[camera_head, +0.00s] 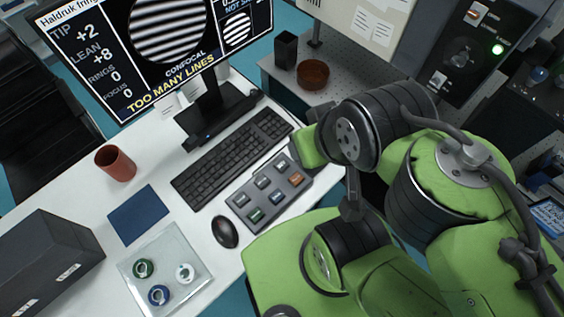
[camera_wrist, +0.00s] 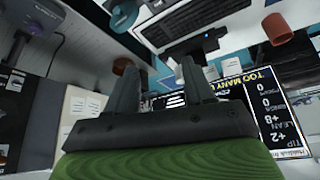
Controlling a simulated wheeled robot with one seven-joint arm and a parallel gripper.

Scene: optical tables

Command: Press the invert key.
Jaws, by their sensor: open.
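A grey key panel (camera_head: 235,206) lies on the white desk in the head view, just right of the mouse and in front of the keyboard. It carries two rows of small keys: most are grey, one is orange, one green and one bluish. Their labels are too small to read, so I cannot tell which is the invert key. My gripper (camera_wrist: 157,72) is open and empty in the wrist view, its two dark fingers apart. In the head view my green wrist is close to the panel's upper right end; the fingers are not clear there. The panel is not clearly visible in the wrist view.
A monitor (camera_head: 100,62) reading "TOO MANY LINES" stands behind the keyboard (camera_head: 232,157). A mouse (camera_head: 225,232), red cup (camera_head: 115,163), blue mat (camera_head: 138,214), clear tray (camera_head: 135,286) and dark box (camera_head: 45,262) occupy the desk. A brown bowl (camera_head: 313,74) stands on the table behind.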

